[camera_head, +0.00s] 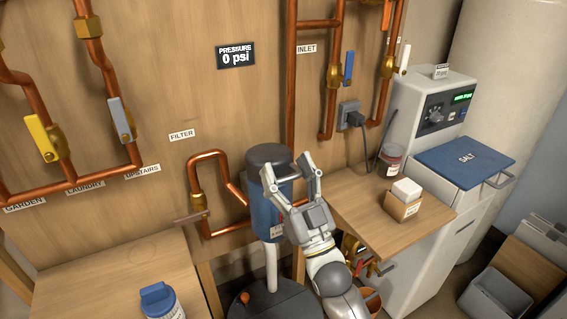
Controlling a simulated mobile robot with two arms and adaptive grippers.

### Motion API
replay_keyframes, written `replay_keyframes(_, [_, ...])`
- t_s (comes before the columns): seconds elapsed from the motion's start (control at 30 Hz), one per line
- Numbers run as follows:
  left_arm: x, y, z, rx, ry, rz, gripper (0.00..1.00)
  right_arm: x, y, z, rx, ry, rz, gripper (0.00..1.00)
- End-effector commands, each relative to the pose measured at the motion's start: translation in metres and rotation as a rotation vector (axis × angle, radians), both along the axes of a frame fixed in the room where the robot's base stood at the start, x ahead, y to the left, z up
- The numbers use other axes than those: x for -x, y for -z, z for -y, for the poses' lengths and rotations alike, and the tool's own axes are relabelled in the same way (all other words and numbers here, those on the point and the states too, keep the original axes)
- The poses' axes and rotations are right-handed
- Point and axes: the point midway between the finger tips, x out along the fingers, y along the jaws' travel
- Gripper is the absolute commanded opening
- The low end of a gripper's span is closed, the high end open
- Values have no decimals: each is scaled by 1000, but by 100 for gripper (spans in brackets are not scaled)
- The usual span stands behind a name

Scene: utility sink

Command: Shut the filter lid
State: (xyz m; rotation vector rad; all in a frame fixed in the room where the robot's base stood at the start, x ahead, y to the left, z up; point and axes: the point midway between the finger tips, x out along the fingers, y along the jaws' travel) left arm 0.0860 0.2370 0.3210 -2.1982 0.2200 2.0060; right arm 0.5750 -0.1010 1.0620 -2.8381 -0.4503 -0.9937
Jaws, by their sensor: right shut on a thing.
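The filter (266,216) is an upright blue cylinder in front of the wooden wall board, joined to a copper pipe loop. Its dark grey lid (267,154) is on top and looks about level. My right gripper (287,167) reaches up from below, with its fingers at the right side of the lid. It is shut on a part at the lid's side, which the fingers mostly hide. I cannot tell whether the lid is fully seated. My left gripper is not in view.
A wooden shelf (354,207) with a small box (403,201) is on the right, before the softener with its blue salt lid (465,160). A blue-capped jar (161,302) stands on the left bench (105,282). Copper pipes and valves line the wall.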

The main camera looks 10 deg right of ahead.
Motion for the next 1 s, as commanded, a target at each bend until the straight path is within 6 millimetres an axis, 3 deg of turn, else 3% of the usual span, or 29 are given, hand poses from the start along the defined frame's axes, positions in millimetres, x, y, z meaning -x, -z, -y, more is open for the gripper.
replay_keyframes(0.03, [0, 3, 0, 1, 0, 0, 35, 0, 10, 1, 4, 2, -13, 21])
replay_keyframes(0.2, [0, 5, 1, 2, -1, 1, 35, 2, 15, 2, 3, 2, -14, 21])
replay_keyframes(0.7, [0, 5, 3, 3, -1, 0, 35, 3, 17, 2, 3, 2, -14, 21])
replay_keyframes(0.73, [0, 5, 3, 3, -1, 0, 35, 3, 17, 2, 3, 2, -14, 65])
replay_keyframes(0.8, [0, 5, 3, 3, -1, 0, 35, 3, 17, 2, 2, 2, -13, 73])
replay_keyframes(1.0, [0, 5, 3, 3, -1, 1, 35, 3, 14, 2, 0, 1, -7, 73])
